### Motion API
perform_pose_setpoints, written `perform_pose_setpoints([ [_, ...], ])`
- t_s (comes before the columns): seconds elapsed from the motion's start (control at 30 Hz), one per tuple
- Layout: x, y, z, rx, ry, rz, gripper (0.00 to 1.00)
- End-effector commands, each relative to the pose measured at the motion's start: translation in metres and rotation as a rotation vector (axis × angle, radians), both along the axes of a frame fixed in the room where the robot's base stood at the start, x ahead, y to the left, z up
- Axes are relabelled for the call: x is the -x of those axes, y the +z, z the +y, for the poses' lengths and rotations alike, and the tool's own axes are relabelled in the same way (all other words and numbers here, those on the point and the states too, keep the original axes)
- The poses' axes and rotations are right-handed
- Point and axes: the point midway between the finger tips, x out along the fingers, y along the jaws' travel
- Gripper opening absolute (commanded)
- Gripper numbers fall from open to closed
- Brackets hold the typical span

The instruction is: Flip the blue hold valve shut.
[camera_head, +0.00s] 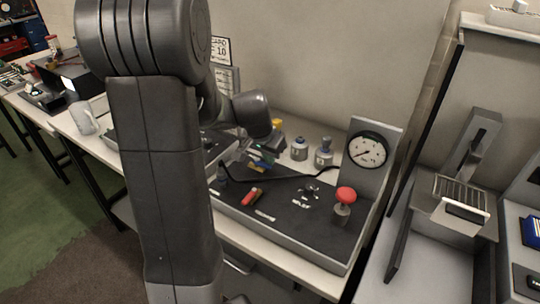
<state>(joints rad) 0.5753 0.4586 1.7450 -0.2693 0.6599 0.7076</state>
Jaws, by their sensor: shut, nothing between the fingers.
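My gripper (262,153) is over the back left part of the black-topped panel (275,212), partly hidden by my own arm. It is shut and empty. A small blue and yellow piece (257,166) shows just below the fingertips. It may be the blue hold valve's handle, but it is too small and covered to tell its position or whether the gripper touches it. A red lever (252,196) lies nearer the front of the panel. A small dark valve (309,191) sits to its right by a white label.
A red mushroom knob (346,195) stands at the panel's right, before an upright plate with a round gauge (368,150). Two small grey bottle-like parts (299,149) stand behind the panel. A white mug (82,118) stands on the left bench.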

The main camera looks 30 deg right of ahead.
Motion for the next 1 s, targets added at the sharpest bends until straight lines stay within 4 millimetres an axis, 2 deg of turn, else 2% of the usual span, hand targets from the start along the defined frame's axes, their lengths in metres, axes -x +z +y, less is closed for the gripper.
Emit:
perform_pose_setpoints([
  [1.0, 0.0042, -0.0027, 0.0048, 0.001, -0.178, 0.000, 0.00],
])
